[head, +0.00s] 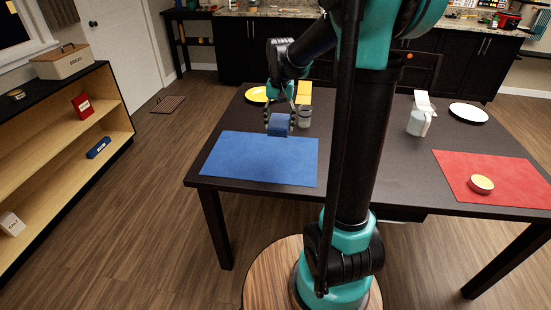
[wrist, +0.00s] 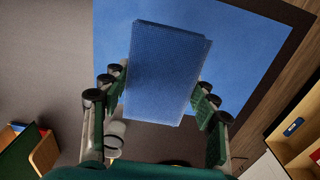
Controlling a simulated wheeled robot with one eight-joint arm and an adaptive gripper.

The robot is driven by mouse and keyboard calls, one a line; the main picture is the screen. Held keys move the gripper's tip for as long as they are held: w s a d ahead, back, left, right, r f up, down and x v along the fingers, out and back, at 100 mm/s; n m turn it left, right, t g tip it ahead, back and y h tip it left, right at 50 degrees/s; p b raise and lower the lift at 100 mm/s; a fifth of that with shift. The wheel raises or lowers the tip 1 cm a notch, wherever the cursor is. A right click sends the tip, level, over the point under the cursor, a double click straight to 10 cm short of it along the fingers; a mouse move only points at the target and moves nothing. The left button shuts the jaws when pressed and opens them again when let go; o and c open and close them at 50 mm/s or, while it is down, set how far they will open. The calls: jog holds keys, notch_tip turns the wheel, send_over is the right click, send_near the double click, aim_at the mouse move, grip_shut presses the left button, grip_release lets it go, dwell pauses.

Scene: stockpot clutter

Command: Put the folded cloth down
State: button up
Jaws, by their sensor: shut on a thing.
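The folded cloth (head: 278,126) is a small blue block-like bundle. My gripper (head: 280,115) is shut on it, with a finger on each side, over the far edge of the blue mat (head: 258,162). In the wrist view the cloth (wrist: 165,70) sits between my gripper's fingers (wrist: 160,92), with the blue mat (wrist: 235,50) behind it. The cloth looks held above the mat, but the gap is hard to judge.
A white cup (head: 305,116), a yellow plate (head: 257,94) and a yellow box (head: 304,92) stand near the gripper. The blue mat looks clear.

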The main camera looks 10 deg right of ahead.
aim_at(279, 163)
notch_tip(279, 163, down, 16)
jog(key=shift+r, duration=0.25)
jog(key=shift+f, duration=0.2)
jog(key=o, duration=1.2)
jog(key=shift+f, duration=0.1)
jog(key=shift+o, duration=0.6)
